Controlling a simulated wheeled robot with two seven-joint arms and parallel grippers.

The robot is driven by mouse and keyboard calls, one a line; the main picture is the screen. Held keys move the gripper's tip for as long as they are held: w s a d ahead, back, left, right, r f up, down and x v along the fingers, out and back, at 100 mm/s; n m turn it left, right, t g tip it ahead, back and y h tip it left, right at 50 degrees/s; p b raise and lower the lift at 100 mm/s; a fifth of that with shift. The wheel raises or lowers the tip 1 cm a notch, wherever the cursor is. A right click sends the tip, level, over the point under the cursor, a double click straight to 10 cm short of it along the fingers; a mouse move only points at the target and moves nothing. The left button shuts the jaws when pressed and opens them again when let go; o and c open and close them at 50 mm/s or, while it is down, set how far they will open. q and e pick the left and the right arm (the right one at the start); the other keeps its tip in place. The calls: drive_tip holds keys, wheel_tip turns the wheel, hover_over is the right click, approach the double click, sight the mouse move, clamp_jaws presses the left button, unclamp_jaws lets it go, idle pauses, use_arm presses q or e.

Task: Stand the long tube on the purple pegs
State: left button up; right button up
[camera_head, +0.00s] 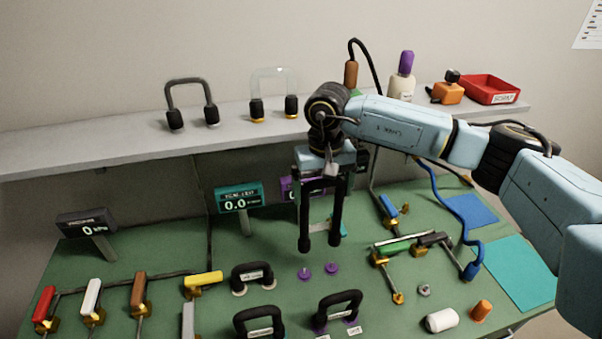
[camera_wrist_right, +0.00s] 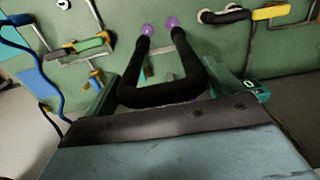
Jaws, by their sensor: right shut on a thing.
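The long tube (camera_head: 305,215) is a black U-shaped tube with its two legs hanging down. My right gripper (camera_head: 325,168) is shut on its upper bend, and the tube looks about upright. Two purple pegs (camera_head: 304,273) (camera_head: 331,267) stand on the green board, just below the leg ends. A gap shows between the leg ends and the pegs in the head view. In the right wrist view the tube (camera_wrist_right: 165,92) points its legs toward the purple pegs (camera_wrist_right: 145,29) (camera_wrist_right: 172,23), roughly in line with them. My left gripper is not in view.
Valves with a green handle (camera_head: 395,246) are to the right. A teal display (camera_head: 239,198) stands behind left. A white cylinder (camera_head: 441,320) lies front right. A grey shelf (camera_head: 100,143) runs behind.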

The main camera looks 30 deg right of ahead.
drive_tip(key=shift+s+f, duration=0.15)
drive_tip(key=shift+f, duration=0.55)
use_arm(q)
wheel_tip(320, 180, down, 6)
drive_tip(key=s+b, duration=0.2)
drive_tip(key=b, duration=0.3)
drive_tip(key=shift+b, duration=0.3)
use_arm(e)
drive_tip(key=shift+s+f, duration=0.2)
drive_tip(key=shift+f, duration=2.7)
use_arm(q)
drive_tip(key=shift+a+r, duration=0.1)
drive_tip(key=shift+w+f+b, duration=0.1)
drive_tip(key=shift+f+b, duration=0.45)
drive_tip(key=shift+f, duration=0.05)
